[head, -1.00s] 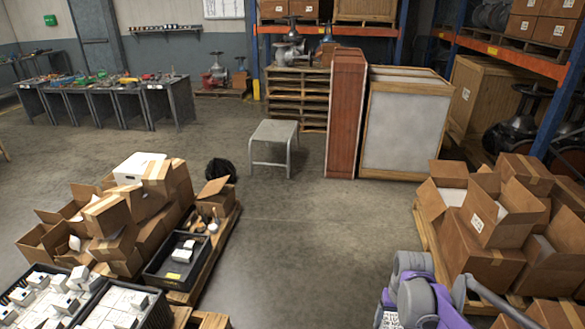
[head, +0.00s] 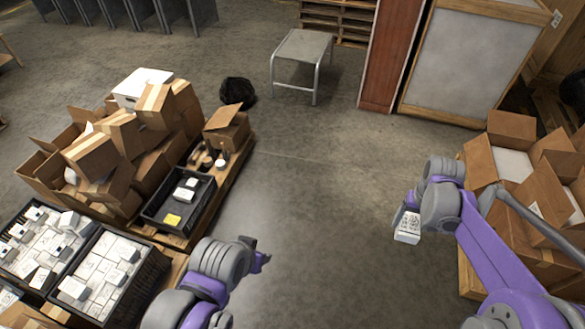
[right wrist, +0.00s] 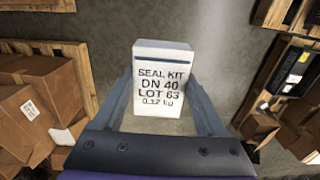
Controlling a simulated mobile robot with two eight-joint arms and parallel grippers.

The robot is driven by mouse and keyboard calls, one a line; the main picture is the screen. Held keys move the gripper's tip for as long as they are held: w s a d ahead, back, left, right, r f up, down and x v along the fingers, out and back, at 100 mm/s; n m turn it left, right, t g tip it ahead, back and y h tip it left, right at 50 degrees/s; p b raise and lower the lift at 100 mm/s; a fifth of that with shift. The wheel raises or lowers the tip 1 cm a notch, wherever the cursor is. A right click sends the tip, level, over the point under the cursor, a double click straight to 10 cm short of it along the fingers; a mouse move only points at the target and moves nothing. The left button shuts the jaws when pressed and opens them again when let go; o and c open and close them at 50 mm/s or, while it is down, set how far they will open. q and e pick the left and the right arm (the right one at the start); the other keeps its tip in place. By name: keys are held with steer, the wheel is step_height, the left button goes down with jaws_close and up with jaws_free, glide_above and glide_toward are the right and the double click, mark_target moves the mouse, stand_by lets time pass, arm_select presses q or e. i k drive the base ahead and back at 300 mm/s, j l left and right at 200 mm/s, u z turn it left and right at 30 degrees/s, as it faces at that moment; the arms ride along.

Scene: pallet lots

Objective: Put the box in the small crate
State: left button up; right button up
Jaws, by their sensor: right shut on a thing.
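A small white box (right wrist: 165,85) marked SEAL KIT DN 40, LOT 63 is held upright between the fingers of my right gripper (right wrist: 165,115). In the head view the box (head: 407,228) hangs below my right gripper (head: 408,212), above bare floor and left of the carton pallet. The small black crate (head: 199,212) stands on the left pallet with a few white boxes and a yellow patch inside. It also shows at the right wrist view's right edge (right wrist: 290,72). My left gripper (head: 264,262) is right of that pallet; its finger gap is unclear.
Two larger black crates (head: 88,305) full of white boxes stand at the lower left. Open cartons (head: 110,150) are heaped behind the small crate. More cartons (head: 510,165) are on the right pallet. The floor (head: 320,220) between the pallets is clear; a grey stool (head: 303,50) stands behind.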

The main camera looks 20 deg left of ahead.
mark_target(180, 210)
steer(key=i+u, duration=0.25)
steer(key=i, duration=0.4)
steer(key=i+l+u, duration=0.3)
steer(key=i, duration=0.35)
steer(key=i+u, duration=0.25)
steer(key=u, duration=0.2)
steer(key=i+u, duration=0.25)
steer(key=u, duration=0.15)
steer(key=i+u, duration=0.3)
steer(key=u, duration=0.15)
steer(key=i+u, duration=0.15)
steer(key=u, duration=0.3)
steer(key=i+l+u, duration=0.15)
steer(key=u, duration=0.25)
steer(key=i+l+u, duration=0.15)
steer(key=u, duration=0.3)
steer(key=i+l+u, duration=0.35)
steer(key=u, duration=0.15)
steer(key=i+l+u, duration=0.25)
steer(key=l+u, duration=0.2)
